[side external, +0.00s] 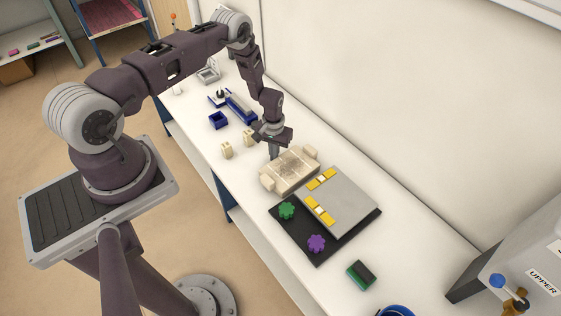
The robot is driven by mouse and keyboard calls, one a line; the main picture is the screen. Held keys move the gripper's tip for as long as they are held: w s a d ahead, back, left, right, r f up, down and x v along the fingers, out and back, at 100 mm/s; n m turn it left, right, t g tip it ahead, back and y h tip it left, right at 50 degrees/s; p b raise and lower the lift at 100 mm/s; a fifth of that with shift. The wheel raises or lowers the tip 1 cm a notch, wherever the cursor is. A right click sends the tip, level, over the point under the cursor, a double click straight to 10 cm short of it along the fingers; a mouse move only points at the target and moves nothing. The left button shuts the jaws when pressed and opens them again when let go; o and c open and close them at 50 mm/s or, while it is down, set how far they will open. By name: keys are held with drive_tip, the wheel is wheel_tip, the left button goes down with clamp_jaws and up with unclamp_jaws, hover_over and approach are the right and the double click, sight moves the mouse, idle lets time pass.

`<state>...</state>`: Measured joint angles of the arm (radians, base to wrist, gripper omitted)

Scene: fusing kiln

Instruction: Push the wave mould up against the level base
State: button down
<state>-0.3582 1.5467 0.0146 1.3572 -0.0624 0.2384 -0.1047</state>
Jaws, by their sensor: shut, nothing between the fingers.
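The wave mould (288,175) is a cream block with raised ends, lying on the white bench. The level base is to its lower right: a grey plate (349,197) with two yellow level strips, on a black slab (318,257) with a green knob (287,211) and a purple knob (316,243). The mould's near side lies very close to the base; I cannot tell whether they touch. My gripper (274,154) is shut and empty, pointing down at the mould's far upper-left side. Contact with the mould is unclear.
Two small cream blocks (227,150) stand left of my gripper. A blue box (218,120) and blue tool are farther back. A green-and-black block (361,275) lies in front of the base. The wall runs along the bench's right side.

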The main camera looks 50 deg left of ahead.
drive_tip(key=shift+d, duration=0.6)
idle(0.4)
drive_tip(key=shift+a, duration=0.15)
drive_tip(key=shift+a, duration=0.45)
wheel_tip(320, 180, up, 9)
idle(0.6)
